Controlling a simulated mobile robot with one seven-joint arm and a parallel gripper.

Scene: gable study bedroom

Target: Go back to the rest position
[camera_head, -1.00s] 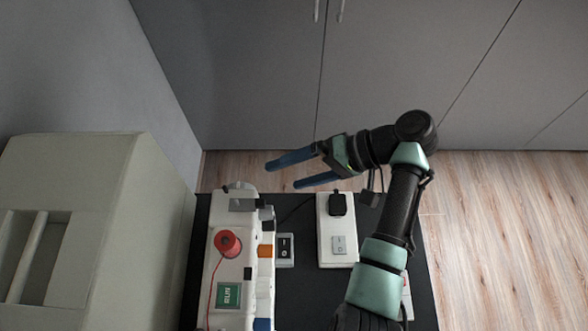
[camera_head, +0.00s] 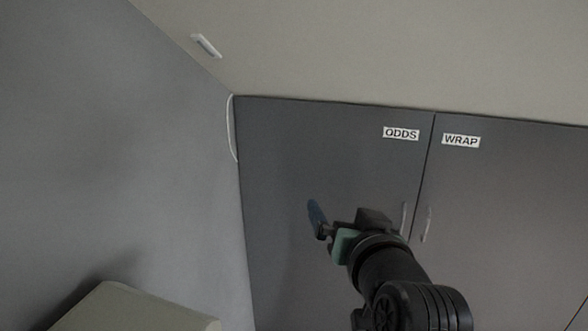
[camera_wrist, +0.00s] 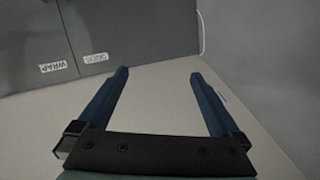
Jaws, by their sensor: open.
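My gripper (camera_head: 322,218) is raised in front of the grey cupboard doors in the head view, pointing up and a little to the left. In the head view only one blue finger shows clearly. In the wrist view both blue fingers of my gripper (camera_wrist: 160,78) stand wide apart with nothing between them. The gripper is open and empty.
Grey cupboard doors labelled ODDS (camera_head: 400,134) and WRAP (camera_head: 461,140) stand behind my arm, with two handles beside it. A pale sloping ceiling (camera_head: 330,50) is above. A plain wall (camera_head: 120,160) is at left. A beige box-like thing (camera_head: 135,308) is at lower left.

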